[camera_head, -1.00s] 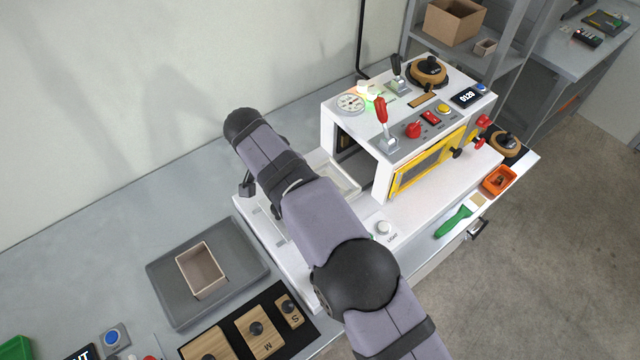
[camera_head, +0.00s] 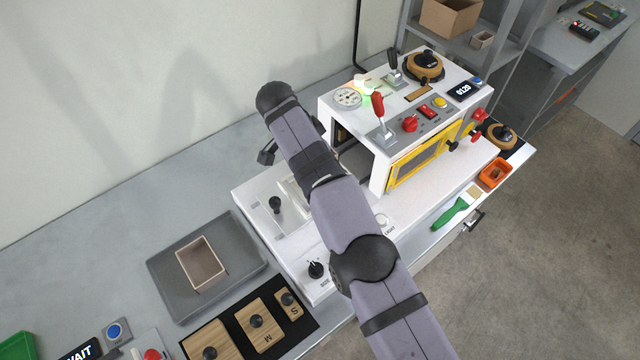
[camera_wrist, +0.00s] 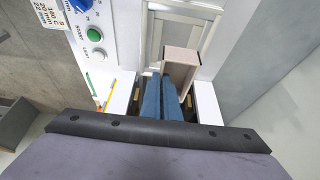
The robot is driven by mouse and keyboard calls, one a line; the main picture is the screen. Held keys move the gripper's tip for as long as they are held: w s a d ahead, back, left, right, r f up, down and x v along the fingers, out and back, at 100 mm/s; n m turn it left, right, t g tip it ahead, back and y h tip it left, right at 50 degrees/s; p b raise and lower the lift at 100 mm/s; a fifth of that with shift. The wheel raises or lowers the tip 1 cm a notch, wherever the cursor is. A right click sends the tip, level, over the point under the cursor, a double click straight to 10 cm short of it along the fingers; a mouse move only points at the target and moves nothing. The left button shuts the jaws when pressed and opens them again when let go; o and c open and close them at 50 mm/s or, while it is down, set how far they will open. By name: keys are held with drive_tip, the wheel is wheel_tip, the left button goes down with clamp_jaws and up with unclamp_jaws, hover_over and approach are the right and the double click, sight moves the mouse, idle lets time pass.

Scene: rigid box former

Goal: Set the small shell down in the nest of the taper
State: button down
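In the wrist view, a small open beige shell (camera_wrist: 182,64) is at the fingertips of my gripper (camera_wrist: 161,84). The two blue fingers are close together at its left side and seem shut on its left wall; the contact is partly hidden. A white recessed frame (camera_wrist: 153,38), apparently the nest, lies beyond the shell. I cannot tell whether the shell touches it. In the head view my arm hides the gripper, the held shell and much of the nest area. The taper (camera_head: 350,126) is a white machine with a yellow-framed door.
Another open beige shell (camera_head: 201,265) stands on a grey tray (camera_head: 165,282) at the left. Wooden blocks with black knobs (camera_head: 257,322) lie in front. A green brush (camera_head: 452,212) and an orange bin (camera_head: 495,173) sit right of the taper. A red-handled lever (camera_head: 378,112) rises from its top.

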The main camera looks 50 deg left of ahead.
wheel_tip(320, 180, down, 4)
drive_tip(key=shift+r+b, duration=0.1)
drive_tip(key=shift+b, duration=0.75)
drive_tip(key=shift+f+p, duration=0.85)
drive_tip(key=shift+f, duration=1.5)
drive_tip(key=shift+f, duration=0.15)
drive_tip(key=c, duration=2)
unclamp_jaws()
